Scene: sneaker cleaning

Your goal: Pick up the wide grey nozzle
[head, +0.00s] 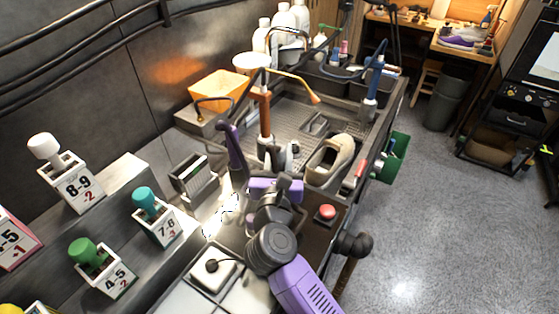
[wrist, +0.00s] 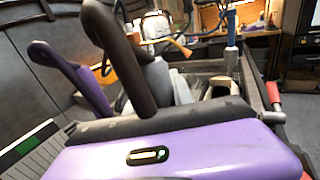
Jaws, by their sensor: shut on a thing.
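My gripper (head: 276,186), with purple and dark parts, is over the front of the workbench, left of the red button. It also shows in the wrist view, where its purple body fills the bottom and a dark curved part rises in front. It is shut on a grey piece (wrist: 158,82), which looks like the wide grey nozzle and is partly hidden behind the dark curved part. In the head view, pale grey pieces (head: 291,150) show just beyond the gripper. Where the jaws touch the nozzle is hidden, and I cannot tell whether it is clear of its support.
An orange-brown post (head: 265,118) rises behind the gripper. Numbered holders (head: 80,188) line the left side. A blue post (head: 372,80) and white bottles (head: 284,20) are farther back.

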